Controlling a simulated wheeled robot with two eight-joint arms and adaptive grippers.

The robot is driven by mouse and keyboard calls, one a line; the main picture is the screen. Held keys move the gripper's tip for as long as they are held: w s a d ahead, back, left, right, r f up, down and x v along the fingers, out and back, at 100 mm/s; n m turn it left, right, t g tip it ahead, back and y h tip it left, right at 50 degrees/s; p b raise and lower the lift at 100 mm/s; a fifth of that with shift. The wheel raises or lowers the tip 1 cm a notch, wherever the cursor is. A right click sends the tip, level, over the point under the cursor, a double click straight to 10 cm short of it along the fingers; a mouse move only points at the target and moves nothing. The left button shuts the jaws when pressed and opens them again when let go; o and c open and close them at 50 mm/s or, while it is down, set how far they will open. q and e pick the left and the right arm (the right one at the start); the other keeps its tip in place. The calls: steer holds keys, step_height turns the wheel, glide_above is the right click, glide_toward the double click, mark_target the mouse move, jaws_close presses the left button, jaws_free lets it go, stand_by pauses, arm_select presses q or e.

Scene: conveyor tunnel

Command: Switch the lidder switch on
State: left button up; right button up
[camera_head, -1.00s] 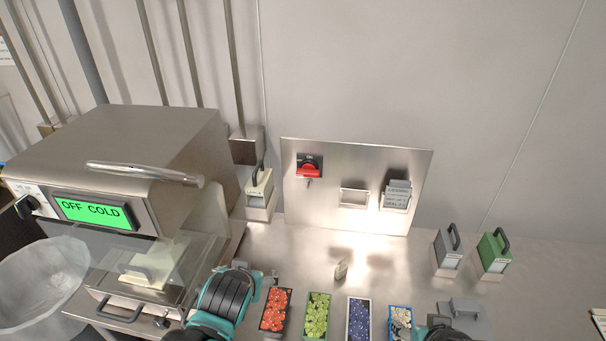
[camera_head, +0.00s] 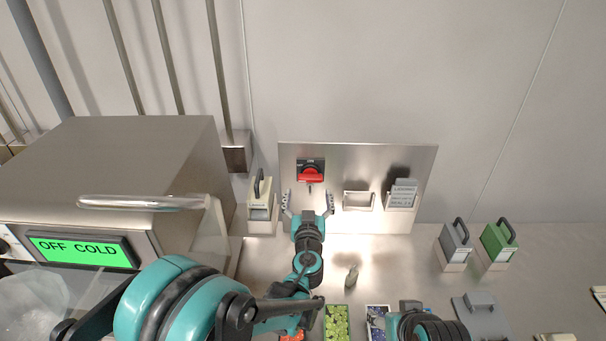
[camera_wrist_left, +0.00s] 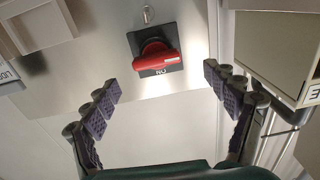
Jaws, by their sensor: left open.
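The lidder switch (camera_head: 311,174) is a red rotary handle on a black square plate, fixed to a steel wall panel (camera_head: 335,160). Its handle lies about horizontal, and it also shows in the left wrist view (camera_wrist_left: 155,53), where white lettering on the plate appears upside down. My left gripper (camera_head: 309,201) is open and empty just below the switch, fingers spread to either side. In the left wrist view the gripper (camera_wrist_left: 160,80) has the switch beyond and between its fingertips, not touching. My right arm shows at the bottom right; its fingers cannot be made out.
A steel machine (camera_head: 130,165) with a green "OFF COLD" display (camera_head: 82,250) stands at the left. A cream handled block (camera_head: 260,200) is close left of the gripper. An empty holder (camera_head: 358,201) and a card holder (camera_head: 402,196) are on the panel's right. Grey (camera_head: 456,240) and green (camera_head: 498,240) blocks stand farther right.

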mark_target(310, 182)
arm_select(q)
steer(key=shift+w+d+f, duration=0.2)
steer(key=shift+w+f, duration=0.05)
steer(key=shift+w, duration=0.4)
steer(key=shift+w+r, duration=0.1)
steer(key=shift+w, duration=0.15)
steer(key=w+b, duration=0.1)
steer(key=w, duration=0.4)
steer(key=shift+w+d+r+b, duration=0.15)
steer(key=shift+w+b, duration=0.2)
steer(key=shift+w, duration=0.3)
arm_select(e)
steer(key=shift+w+f, duration=0.1)
steer(key=shift+f, duration=0.75)
arm_select(q)
steer(key=c, duration=1.2)
